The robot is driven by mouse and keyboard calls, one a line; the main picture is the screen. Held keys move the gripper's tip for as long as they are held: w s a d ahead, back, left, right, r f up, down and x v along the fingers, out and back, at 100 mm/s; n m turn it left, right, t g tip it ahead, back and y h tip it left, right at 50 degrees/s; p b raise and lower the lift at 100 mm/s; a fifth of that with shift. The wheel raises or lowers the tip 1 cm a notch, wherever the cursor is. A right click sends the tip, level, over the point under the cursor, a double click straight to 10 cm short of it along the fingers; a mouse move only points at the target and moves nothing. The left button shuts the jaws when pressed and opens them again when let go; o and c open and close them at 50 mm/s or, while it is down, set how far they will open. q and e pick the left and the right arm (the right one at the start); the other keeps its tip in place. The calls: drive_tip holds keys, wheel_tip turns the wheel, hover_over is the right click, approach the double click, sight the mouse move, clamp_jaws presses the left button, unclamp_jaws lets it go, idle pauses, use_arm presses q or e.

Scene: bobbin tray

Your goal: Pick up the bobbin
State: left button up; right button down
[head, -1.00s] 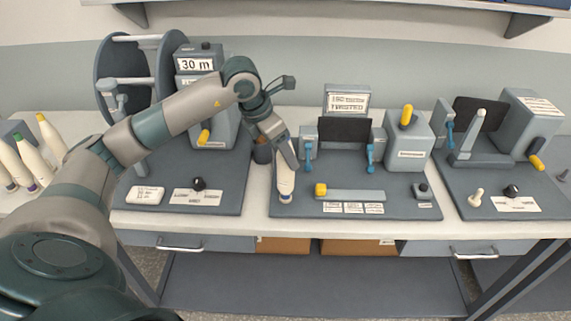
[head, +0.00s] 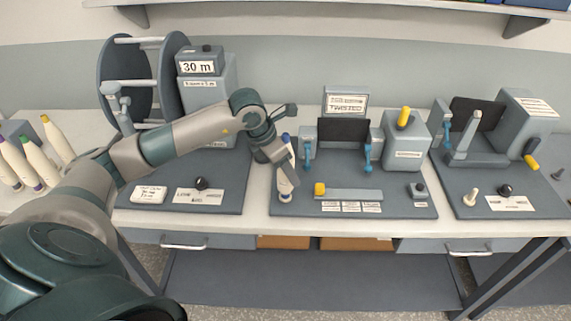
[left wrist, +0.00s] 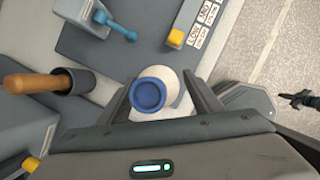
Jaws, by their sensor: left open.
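The bobbin (head: 286,191) is white with a blue tip and stands upright at the left front of the middle station's dark base. My left gripper (head: 287,176) is low beside it, its fingers around its body and partly hiding it. In the left wrist view the bobbin (left wrist: 150,95) shows end-on, its blue round top between the two open fingers of my left gripper (left wrist: 158,92). I cannot tell whether a finger touches it. My right gripper is not in view.
The yellow-ended bar (head: 345,194) lies just right of the bobbin. A blue-ended lever (head: 307,152) stands behind it. In the left wrist view a brown handle sits in a dark cup (left wrist: 75,82). Several other bobbins (head: 32,162) stand at the far left.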

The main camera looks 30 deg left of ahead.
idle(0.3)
use_arm(q)
drive_tip(key=c, duration=1.3)
drive_tip(key=shift+r, duration=0.15)
